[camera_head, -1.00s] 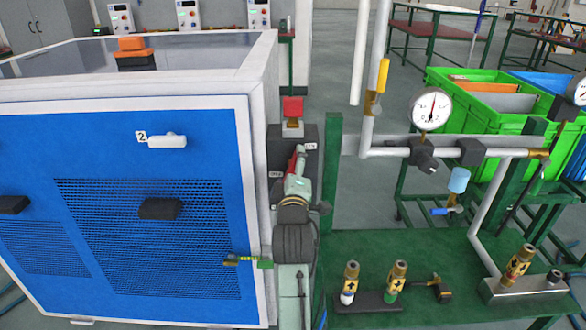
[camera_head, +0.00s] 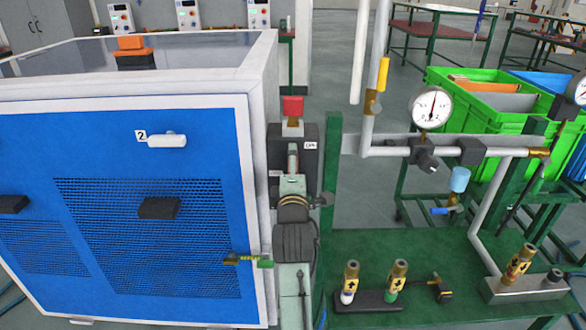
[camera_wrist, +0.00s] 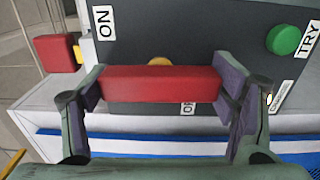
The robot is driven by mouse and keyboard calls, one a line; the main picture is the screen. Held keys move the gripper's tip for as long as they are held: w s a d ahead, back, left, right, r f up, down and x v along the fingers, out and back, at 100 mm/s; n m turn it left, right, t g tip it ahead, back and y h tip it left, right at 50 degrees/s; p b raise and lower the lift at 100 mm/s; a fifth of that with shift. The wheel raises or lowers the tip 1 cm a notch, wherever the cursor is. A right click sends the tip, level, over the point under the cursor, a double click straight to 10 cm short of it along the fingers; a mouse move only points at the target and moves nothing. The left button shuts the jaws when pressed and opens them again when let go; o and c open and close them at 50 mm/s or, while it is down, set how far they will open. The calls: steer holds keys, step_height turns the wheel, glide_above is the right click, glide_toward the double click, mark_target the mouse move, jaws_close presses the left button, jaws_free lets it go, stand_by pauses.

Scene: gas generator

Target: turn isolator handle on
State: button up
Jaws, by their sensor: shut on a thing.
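The red isolator handle (camera_wrist: 160,84) lies crosswise between the fingers of my gripper (camera_wrist: 163,88) in the wrist view. The fingers touch both its ends. The handle sits on a dark grey isolator box (camera_wrist: 200,30), with a brass-coloured round part just behind it. An ON label (camera_wrist: 104,22) is at upper left, and a partly hidden label, seemingly OFF (camera_wrist: 187,108), is just under the handle. In the head view my gripper (camera_head: 292,160) is in front of the dark box (camera_head: 306,175) and hides the handle.
A red block on a yellow base (camera_head: 292,106) tops the isolator box. A green button (camera_wrist: 283,39) marked TRY is on its face. The blue cabinet (camera_head: 150,220) stands close on the left. A green post (camera_head: 332,150) and a pipe with a gauge (camera_head: 431,108) are on the right.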

steer(key=o, duration=1.2)
steer(key=shift+c, duration=0.2)
steer(key=s, duration=0.7)
steer(key=shift+s, duration=0.25)
